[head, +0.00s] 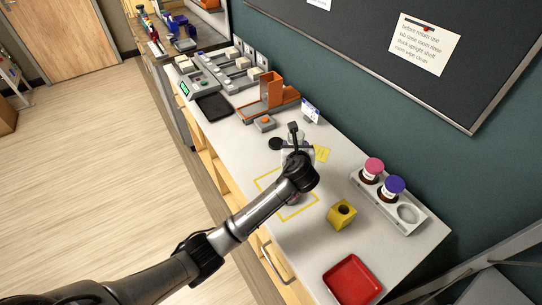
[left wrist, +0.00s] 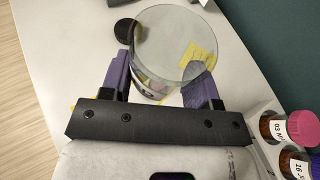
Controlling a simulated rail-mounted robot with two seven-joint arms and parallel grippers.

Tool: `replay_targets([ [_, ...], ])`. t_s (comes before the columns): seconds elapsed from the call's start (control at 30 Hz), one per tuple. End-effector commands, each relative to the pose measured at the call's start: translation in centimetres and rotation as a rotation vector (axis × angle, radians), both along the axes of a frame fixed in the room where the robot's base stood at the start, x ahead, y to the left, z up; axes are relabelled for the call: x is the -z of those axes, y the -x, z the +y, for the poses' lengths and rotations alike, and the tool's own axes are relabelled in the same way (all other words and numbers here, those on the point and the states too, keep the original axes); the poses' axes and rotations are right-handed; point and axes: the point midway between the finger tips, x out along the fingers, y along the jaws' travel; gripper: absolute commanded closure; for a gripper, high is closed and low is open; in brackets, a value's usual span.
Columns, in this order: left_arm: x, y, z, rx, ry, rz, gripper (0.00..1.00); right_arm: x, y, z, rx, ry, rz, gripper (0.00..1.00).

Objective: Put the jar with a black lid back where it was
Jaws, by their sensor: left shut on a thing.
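My left gripper (left wrist: 165,88) has purple fingers on both sides of a clear round glass vessel (left wrist: 175,45) and is shut on it. The glass shows no lid, and the table and a yellow note show through it; part of a coloured label shows low between the fingers. A black round lid (left wrist: 126,31) lies flat beside it, also in the head view (head: 276,143). In the head view the arm mostly hides the glass and the gripper (head: 297,155). A grey rack (head: 386,200) holds jars with a pink lid (head: 374,165) and a purple lid (head: 395,184); its front round slot (head: 408,213) is empty.
A yellow block with a hole (head: 342,213) and a red tray (head: 352,280) stand towards the near end. Yellow tape (head: 288,212) marks a rectangle under my arm. An orange stand (head: 271,95), grey device (head: 200,85) and black tray (head: 213,107) are further back.

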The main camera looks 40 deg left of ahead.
Motion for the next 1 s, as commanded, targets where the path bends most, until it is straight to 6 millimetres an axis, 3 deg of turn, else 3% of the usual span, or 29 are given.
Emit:
replay_targets([
  [0.3, 4.1, 0.7, 6.6, -0.005, -0.002, 0.001, 0.71, 1.2, 0.1, -0.5, -0.007, 0.014, 0.002, 0.15],
  [0.5, 5.6, 0.9, 9.2, -0.003, -0.002, 0.0, 0.71, 1.6, 0.1, -0.4, -0.006, 0.013, 0.002, 0.15],
  [0.8, 6.5, 1.0, 10.2, -0.001, 0.0, 0.0, 0.71, 1.8, 0.1, -0.2, -0.002, 0.005, 0.002, 0.15],
  [1.0, 8.9, 1.1, 10.1, -0.001, 0.001, 0.003, 0.71, 2.6, 0.1, 0.0, 0.0, 0.001, 0.002, 0.15],
])
